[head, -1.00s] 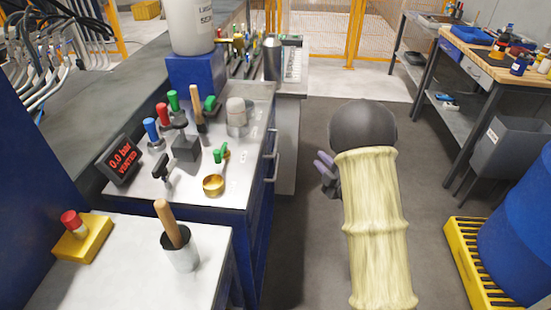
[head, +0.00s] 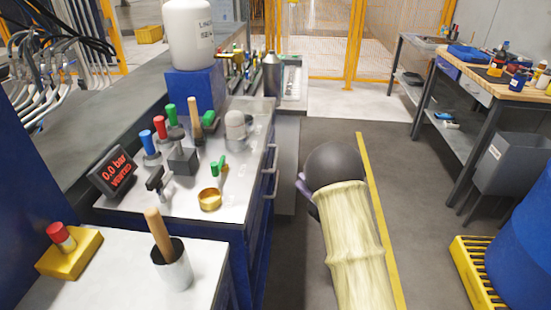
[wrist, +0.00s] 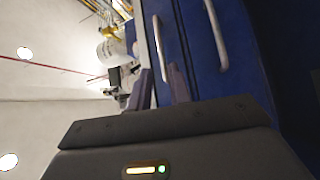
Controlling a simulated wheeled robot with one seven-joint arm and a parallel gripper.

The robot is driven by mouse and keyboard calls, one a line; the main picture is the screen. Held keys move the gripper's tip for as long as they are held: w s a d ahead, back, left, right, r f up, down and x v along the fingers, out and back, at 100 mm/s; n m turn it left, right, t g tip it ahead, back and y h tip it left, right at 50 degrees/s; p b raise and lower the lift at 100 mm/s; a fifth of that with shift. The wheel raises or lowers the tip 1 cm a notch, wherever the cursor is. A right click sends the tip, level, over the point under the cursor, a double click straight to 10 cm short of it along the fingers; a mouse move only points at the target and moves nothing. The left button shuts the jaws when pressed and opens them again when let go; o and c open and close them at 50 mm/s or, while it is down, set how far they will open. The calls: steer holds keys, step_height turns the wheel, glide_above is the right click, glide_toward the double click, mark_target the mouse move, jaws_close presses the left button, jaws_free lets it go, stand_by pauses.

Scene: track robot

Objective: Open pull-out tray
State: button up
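The blue cabinet (head: 233,240) has a pale metal top and silver bar handles (head: 269,156) on its right side. In the wrist view two bar handles (wrist: 216,35) show on blue fronts that look closed. I cannot tell which front is the pull-out tray. In the head view my gripper (head: 304,187) is mostly hidden by my arm, in the aisle just right of the cabinet, apart from the handles.
Levers, a brass ring (head: 210,200) and a pressure display (head: 112,170) reading 0.0 bar stand on the cabinet top. A workbench (head: 490,85), grey bin (head: 510,165) and blue drum (head: 525,240) on a yellow pallet (head: 468,270) line the right. The aisle floor is clear.

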mark_target(276, 156)
steer(key=x, duration=1.4)
steer(key=shift+f, duration=0.1)
steer(key=shift+d, duration=0.1)
jaws_close()
